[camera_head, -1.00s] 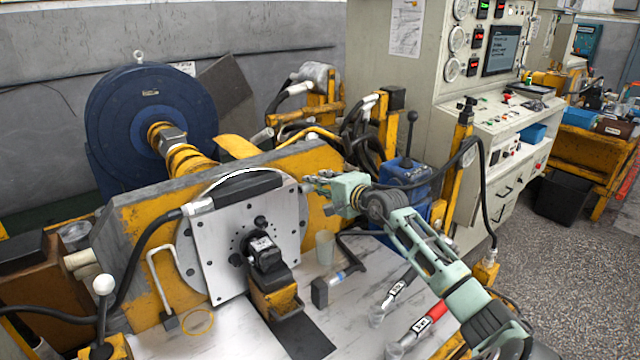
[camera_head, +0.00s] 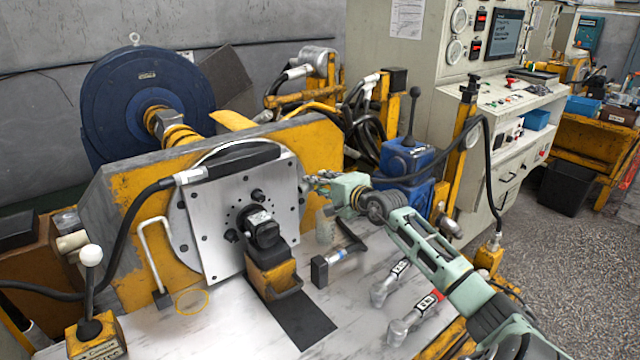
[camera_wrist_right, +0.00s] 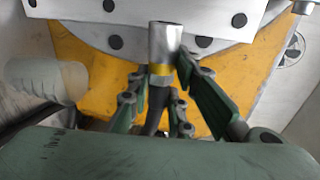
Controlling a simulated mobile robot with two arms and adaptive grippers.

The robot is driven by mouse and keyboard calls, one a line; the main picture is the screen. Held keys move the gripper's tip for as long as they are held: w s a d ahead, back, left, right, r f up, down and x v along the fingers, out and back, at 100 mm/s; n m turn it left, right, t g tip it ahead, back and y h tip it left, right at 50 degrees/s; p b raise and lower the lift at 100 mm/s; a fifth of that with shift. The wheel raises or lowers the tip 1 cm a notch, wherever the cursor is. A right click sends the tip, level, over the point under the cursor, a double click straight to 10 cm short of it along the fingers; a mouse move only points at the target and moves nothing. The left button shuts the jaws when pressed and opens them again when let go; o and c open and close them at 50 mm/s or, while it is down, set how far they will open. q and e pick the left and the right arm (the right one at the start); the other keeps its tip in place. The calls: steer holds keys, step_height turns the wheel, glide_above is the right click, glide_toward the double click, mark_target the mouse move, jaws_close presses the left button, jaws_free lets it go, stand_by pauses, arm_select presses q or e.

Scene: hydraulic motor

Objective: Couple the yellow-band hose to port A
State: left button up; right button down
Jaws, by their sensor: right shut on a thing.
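My right gripper (camera_head: 318,181) is just right of the silver mounting plate (camera_head: 213,252). In the right wrist view its green fingers (camera_wrist_right: 165,100) are shut around the yellow-band hose (camera_wrist_right: 165,45). The hose's silver end points up in the picture, toward the plate's lower edge, with the yellow band below it and black hose between the fingers. The silver end appears free. The black motor (camera_head: 263,232) sits at the plate's front, left of the gripper. I cannot make out which opening is port A. My left gripper is out of view.
A black tool with a blue band (camera_head: 338,255) lies on the white bench. A lever with a white knob (camera_head: 91,256) rises at left, and a blue unit (camera_head: 405,160) stands behind my right arm.

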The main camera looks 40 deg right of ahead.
steer(key=shift+d+f+b, duration=0.1)
steer(key=shift+f+b, duration=0.45)
steer(key=shift+f, duration=0.4)
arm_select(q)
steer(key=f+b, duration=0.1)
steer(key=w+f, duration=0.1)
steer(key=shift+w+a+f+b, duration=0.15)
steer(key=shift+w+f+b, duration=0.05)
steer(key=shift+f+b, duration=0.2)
arm_select(e)
step_height(320, 180, down, 2)
steer(key=shift+f, duration=0.1)
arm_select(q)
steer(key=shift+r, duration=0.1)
